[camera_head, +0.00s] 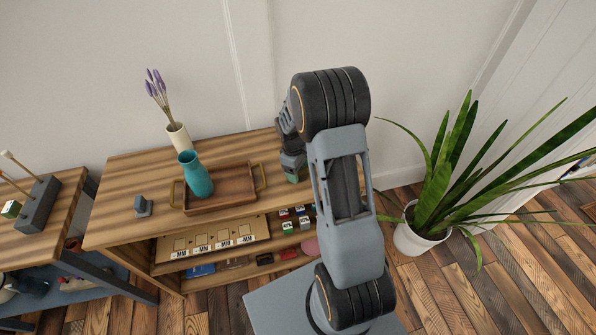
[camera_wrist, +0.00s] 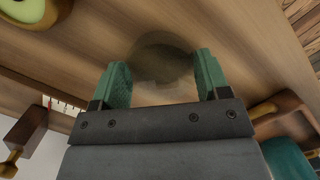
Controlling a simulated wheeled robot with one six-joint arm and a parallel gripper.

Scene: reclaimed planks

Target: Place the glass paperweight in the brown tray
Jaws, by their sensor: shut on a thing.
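The glass paperweight (camera_wrist: 162,62) is a clear, smoky, rounded piece between the green fingertips of my gripper (camera_wrist: 160,82) in the wrist view. My gripper is shut on it. I cannot tell whether it touches the wooden top. In the head view my gripper (camera_head: 294,176) is by the right end of the shelf top, partly behind my arm, and the paperweight is hidden. The brown tray (camera_head: 233,181) with brass handles lies on the shelf top to the left of my gripper. Its corner shows at the lower right of the wrist view (camera_wrist: 280,106).
A teal vase (camera_head: 196,176) stands at the tray's left part. A cream vase with purple flowers (camera_head: 179,138) is behind it, and a small grey object (camera_head: 143,206) is at left. A potted plant (camera_head: 411,238) stands on the floor at right. The tray's right part looks clear.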

